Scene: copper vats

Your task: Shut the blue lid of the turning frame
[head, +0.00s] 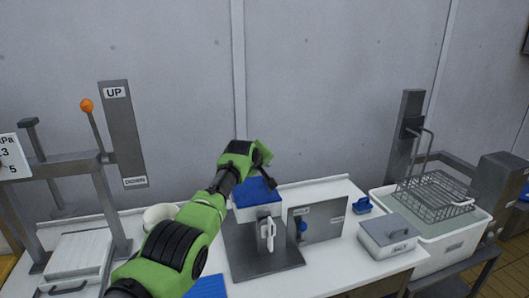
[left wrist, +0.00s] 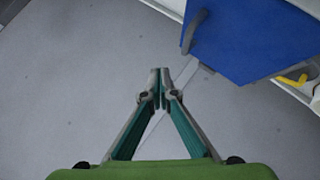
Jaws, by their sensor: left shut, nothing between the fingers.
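The turning frame has a grey metal base (head: 262,262), a white box and a white handle (head: 267,232) on its front. The blue lid (head: 256,192) shows at the top of the box, partly behind my gripper; its exact angle is hard to tell. In the left wrist view the blue lid (left wrist: 255,40) fills the upper right, with a grey handle (left wrist: 193,32) near its left edge. My left gripper (head: 265,158) is at the lid's far upper side. In the left wrist view my left gripper (left wrist: 161,74) is shut and empty, apart from the lid. My right gripper is out of view.
Further right are a grey lidded box (head: 393,236) and a wire basket (head: 436,194) over a white tub. A lever with an orange knob (head: 87,105) stands at left. The wall is close behind.

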